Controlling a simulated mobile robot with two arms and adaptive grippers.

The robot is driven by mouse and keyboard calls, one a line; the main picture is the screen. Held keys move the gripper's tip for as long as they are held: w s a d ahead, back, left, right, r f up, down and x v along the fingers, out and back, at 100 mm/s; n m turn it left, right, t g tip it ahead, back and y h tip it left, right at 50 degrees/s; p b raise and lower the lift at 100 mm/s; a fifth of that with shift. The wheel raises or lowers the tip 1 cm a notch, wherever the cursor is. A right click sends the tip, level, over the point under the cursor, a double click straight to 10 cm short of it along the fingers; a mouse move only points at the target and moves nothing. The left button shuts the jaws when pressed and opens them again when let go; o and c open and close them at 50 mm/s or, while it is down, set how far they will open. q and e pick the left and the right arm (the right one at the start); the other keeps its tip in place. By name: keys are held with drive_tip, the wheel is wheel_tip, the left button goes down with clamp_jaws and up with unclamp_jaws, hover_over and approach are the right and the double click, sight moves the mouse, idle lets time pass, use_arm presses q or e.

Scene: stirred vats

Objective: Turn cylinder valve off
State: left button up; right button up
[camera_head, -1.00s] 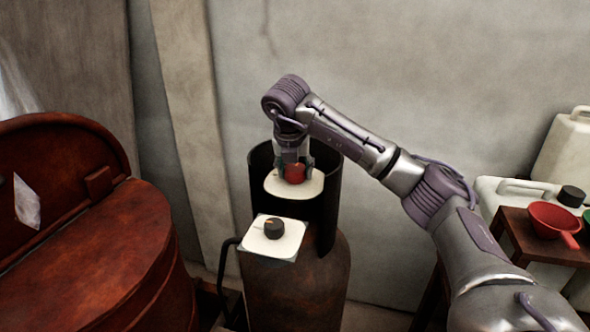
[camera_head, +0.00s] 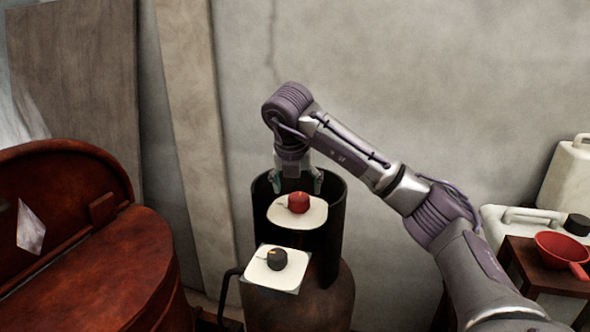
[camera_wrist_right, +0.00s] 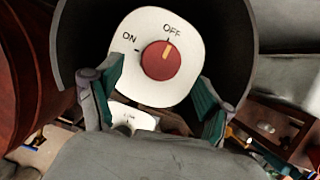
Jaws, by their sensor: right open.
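The cylinder (camera_head: 330,295) stands upright with a dark, open-fronted collar around its top. Inside the collar, a red valve knob (camera_head: 298,202) sits on a white plate (camera_head: 312,217). In the right wrist view, the orange pointer of the red knob (camera_wrist_right: 168,61) is at the OFF mark, with ON to its left. My right gripper (camera_head: 297,182) is open and empty just above the knob, its fingers apart from it on either side. A black knob (camera_head: 277,259) sits on a second white plate (camera_head: 262,272) in front. My left gripper is out of view.
A large rust-red vat (camera_head: 110,265) with a raised lid stands at left. At right are a small brown table (camera_head: 515,262) with a red scoop (camera_head: 560,247) and white canisters (camera_head: 568,185). A bare wall is behind.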

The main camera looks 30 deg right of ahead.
drive_tip(key=v, duration=0.7)
idle(0.5)
